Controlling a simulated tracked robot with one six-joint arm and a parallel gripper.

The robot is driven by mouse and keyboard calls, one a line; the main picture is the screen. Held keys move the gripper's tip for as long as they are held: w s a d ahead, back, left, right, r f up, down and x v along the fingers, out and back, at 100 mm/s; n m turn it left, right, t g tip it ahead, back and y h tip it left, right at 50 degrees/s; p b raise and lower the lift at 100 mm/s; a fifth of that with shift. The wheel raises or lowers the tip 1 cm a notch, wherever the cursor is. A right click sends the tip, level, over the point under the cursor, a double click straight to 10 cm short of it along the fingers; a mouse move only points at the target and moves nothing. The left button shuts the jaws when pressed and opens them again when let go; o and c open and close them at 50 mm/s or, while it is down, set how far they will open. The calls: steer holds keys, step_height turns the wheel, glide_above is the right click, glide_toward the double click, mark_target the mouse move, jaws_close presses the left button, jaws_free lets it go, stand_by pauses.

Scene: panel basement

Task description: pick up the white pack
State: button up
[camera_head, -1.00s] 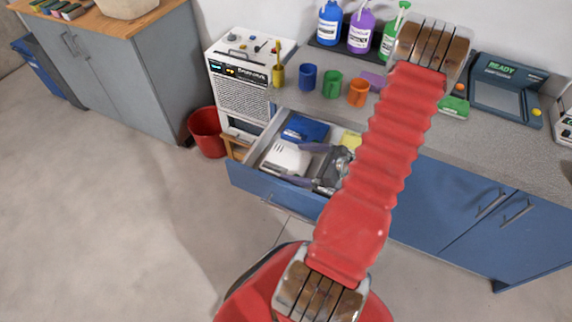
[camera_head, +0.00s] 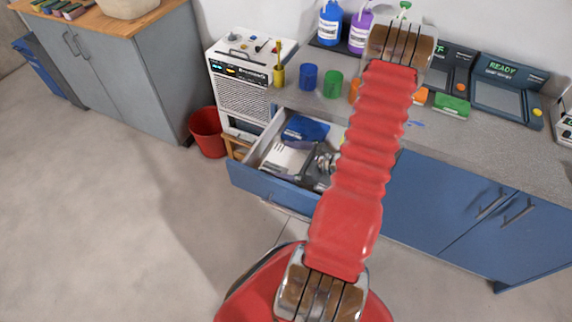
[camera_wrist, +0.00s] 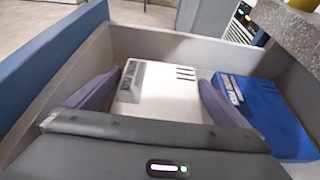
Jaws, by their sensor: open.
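The white pack (camera_head: 284,159) lies in the open drawer (camera_head: 262,187), partly hidden by my gripper in the head view. In the wrist view the white pack (camera_wrist: 158,92) has dark slots and a small label, and it lies between my two purple fingers. My gripper (camera_wrist: 160,78) is open, with one finger to each side of the pack. Whether the fingers touch it or how deep they reach, I cannot tell. The drawer's grey wall (camera_wrist: 185,45) runs beyond the pack.
A blue pack (camera_wrist: 265,112) lies right beside the right finger; it also shows in the head view (camera_head: 306,128). Several mugs, bottles and devices stand on the counter (camera_head: 440,130) above. A red bin (camera_head: 207,132) stands left of the drawer.

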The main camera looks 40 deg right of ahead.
steer(key=shift+w+a+f, duration=0.2)
steer(key=shift+w, duration=0.3)
steer(key=shift+c, duration=0.5)
steer(key=c, duration=0.9)
